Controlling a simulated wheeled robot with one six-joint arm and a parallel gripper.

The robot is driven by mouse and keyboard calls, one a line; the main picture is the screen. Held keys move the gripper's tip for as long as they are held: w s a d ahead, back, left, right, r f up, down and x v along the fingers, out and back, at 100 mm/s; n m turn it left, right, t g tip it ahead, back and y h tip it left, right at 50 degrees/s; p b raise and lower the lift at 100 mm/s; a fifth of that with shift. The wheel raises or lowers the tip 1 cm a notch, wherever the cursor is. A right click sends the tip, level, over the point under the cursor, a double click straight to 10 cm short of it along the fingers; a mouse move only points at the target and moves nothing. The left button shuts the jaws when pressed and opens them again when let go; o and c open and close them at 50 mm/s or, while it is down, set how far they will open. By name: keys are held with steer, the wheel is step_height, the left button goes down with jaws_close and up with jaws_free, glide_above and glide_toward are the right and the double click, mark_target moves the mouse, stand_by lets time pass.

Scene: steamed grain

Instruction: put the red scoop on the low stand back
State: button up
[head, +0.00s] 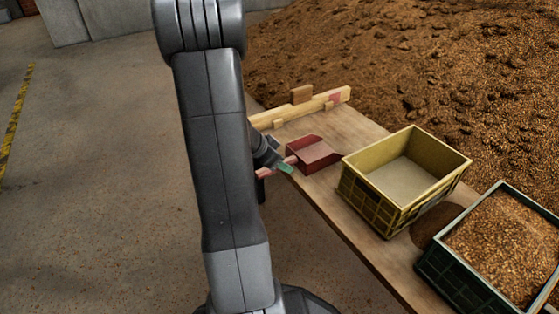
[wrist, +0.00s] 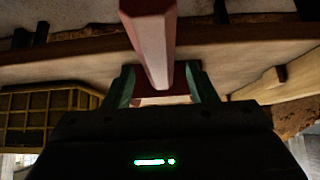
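The red scoop (head: 317,154) is at the left edge of the wooden table in the head view. Its pink-red handle (wrist: 154,40) points left, past the table edge. My gripper (head: 284,168) is at the handle, close to the pan. In the wrist view its green fingers (wrist: 162,84) stand on either side of the handle, with dark red between them. I cannot tell whether they press on it, or whether the scoop rests on the wood or is just above it. A low wooden piece (head: 300,107) with small blocks and a reddish patch lies behind the scoop; it may be the low stand.
A yellow crate (head: 352,184), seemingly empty, stands right of the scoop on the wooden table (head: 345,216). A dark green crate (head: 450,285) full of grain stands further right. A large brown grain heap (head: 400,60) rises behind. Open concrete floor (head: 90,180) lies left.

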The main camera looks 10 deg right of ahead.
steer(key=p+v, duration=0.4)
steer(key=v, duration=0.9)
steer(key=shift+a+r+p, duration=0.2)
steer(key=shift+r+p, duration=0.15)
steer(key=b+x, duration=0.4)
steer(key=x, duration=0.9)
steer(key=shift+d+f+b, duration=0.2)
steer(key=shift+f+b, duration=0.2)
steer(key=shift+r, duration=0.3)
